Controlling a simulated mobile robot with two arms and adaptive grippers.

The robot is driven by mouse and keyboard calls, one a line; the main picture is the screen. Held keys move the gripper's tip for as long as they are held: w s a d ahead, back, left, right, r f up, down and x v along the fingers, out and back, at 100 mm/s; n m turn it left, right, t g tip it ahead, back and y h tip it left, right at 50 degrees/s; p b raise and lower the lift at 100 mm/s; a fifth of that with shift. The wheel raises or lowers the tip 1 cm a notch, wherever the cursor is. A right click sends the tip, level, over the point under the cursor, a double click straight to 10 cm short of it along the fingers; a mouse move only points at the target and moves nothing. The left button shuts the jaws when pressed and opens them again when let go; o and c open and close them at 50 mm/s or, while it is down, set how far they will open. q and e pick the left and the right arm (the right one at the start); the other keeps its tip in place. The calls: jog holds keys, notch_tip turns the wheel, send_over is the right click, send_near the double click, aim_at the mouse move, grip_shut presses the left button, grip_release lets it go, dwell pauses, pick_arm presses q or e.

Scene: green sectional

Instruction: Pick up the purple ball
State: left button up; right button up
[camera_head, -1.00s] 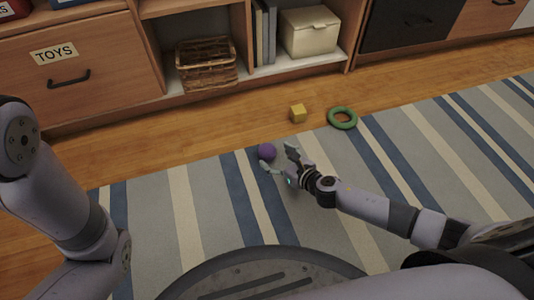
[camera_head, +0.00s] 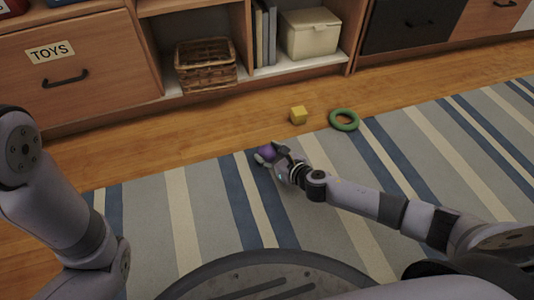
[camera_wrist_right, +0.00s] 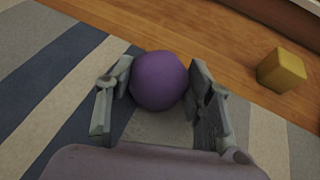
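The purple ball (camera_head: 266,152) is at the far edge of the striped rug, close to the wooden floor. My right gripper (camera_head: 271,153) is around it, with one finger on each side. In the right wrist view the ball (camera_wrist_right: 159,80) sits between the two fingertips (camera_wrist_right: 160,84), and both fingers appear to touch it. It looks to be at rug level, with no clear lift. My left gripper is out of view; only part of my left arm shows at the left.
A yellow cube (camera_head: 298,116) and a green ring (camera_head: 344,120) lie beyond the ball, to its right. Behind stands a wooden shelf unit with a wicker basket (camera_head: 206,66), a cream box (camera_head: 309,34) and a drawer labelled TOYS (camera_head: 70,70). The striped rug (camera_head: 190,215) is otherwise clear.

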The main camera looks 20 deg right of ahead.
jog(key=c, duration=0.6)
jog(key=shift+o, duration=0.2)
jog(key=shift+r, duration=0.15)
